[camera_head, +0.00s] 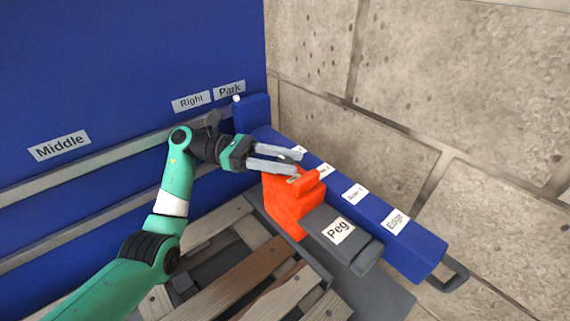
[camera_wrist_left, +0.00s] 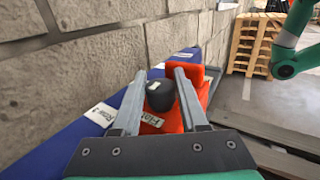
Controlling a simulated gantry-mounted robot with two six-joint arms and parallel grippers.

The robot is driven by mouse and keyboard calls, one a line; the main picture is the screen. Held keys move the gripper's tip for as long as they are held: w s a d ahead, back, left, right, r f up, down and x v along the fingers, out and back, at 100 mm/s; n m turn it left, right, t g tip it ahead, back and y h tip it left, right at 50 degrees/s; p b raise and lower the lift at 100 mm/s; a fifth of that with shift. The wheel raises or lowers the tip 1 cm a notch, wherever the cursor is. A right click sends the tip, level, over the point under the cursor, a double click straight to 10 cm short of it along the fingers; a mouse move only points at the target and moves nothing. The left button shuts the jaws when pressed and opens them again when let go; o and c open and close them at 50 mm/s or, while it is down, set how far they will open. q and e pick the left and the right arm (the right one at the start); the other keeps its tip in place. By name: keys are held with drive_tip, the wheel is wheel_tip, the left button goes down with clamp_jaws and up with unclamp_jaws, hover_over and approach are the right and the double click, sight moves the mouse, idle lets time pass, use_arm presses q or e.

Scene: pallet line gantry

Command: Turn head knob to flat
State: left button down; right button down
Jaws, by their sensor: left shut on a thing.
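The head is an orange-red block (camera_head: 287,203) on the blue beam, and it also shows in the wrist view (camera_wrist_left: 185,68). The dark round head knob (camera_wrist_left: 160,95) carries a small white mark on top. A white label reading "Flat" (camera_wrist_left: 152,119) lies on the orange surface beside the knob. My left gripper (camera_head: 298,161) is over the orange head, its two grey fingers on either side of the knob and shut on it. In the head view the fingers hide the knob. My right gripper is not in view.
The blue beam (camera_head: 410,252) carries labels such as "Edge". A grey block labelled "Peg" (camera_head: 361,259) sits beside the head. Wooden pallet slats (camera_head: 238,280) lie below. A blue panel (camera_head: 110,60) with rails stands left, a stone wall (camera_head: 500,110) right.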

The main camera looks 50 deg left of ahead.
sight(285, 160)
use_arm(q)
drive_tip(key=shift+c, duration=2.2)
unclamp_jaws()
wheel_tip(285, 160, up, 4)
drive_tip(key=shift+f+p, duration=0.1)
drive_tip(key=shift+p, duration=0.6)
drive_tip(key=s+d+r+p, duration=0.4)
drive_tip(key=s+d+r, duration=0.3)
drive_tip(key=s, duration=0.5)
wheel_tip(285, 160, up, 2)
drive_tip(key=shift+d+r, duration=0.1)
drive_tip(key=shift+d, duration=0.15)
